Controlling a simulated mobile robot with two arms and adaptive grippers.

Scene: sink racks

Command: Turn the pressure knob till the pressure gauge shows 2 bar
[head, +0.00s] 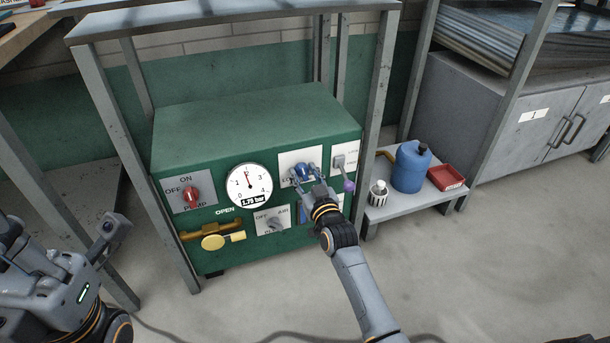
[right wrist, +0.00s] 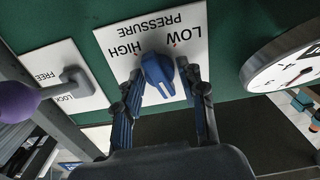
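The pressure gauge (head: 249,184) is a round white dial on the green panel. Its needle points near the top and its readout looks like 1.79 bar. The blue pressure knob (head: 303,170) is right of the gauge on a white plate. In the right wrist view, the knob (right wrist: 157,72) sits below the words HIGH, PRESSURE and LOW, seen upside down.
The red pump knob (head: 191,195), yellow valve handle (head: 213,242) and grey air knob (head: 275,223) are on the same panel. A purple-tipped lever (head: 348,185) is close right of my right gripper. A blue canister (head: 411,166) and red tray (head: 445,177) stand further right.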

